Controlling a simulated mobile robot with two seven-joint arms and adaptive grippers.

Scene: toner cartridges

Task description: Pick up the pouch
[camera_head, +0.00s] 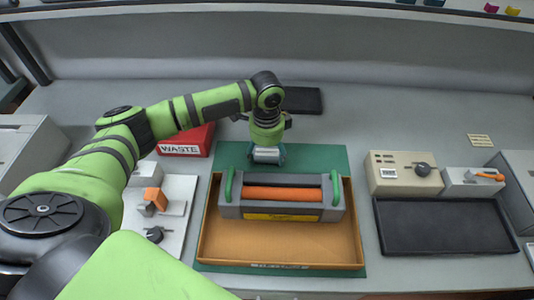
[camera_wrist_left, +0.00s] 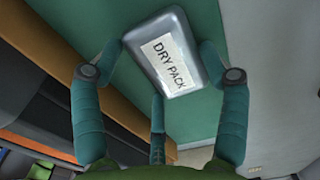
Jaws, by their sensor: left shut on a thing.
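The pouch (camera_wrist_left: 165,52) is a small silver-grey packet with a white "DRY PACK" label. In the wrist view it sits between the teal fingertips of my left gripper (camera_wrist_left: 162,58), which is shut on it. In the head view the pouch (camera_head: 266,155) shows as a small grey patch under my left gripper (camera_head: 267,159), over the green mat (camera_head: 325,157) behind the brown tray. I cannot tell whether the pouch touches the mat. My right gripper is not in view.
A grey cartridge with an orange roller (camera_head: 283,194) and green handles lies in the brown tray (camera_head: 230,248). A red WASTE bin (camera_head: 190,142) stands left, partly behind my arm. A beige device (camera_head: 403,172) and an empty black tray (camera_head: 440,227) are at right.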

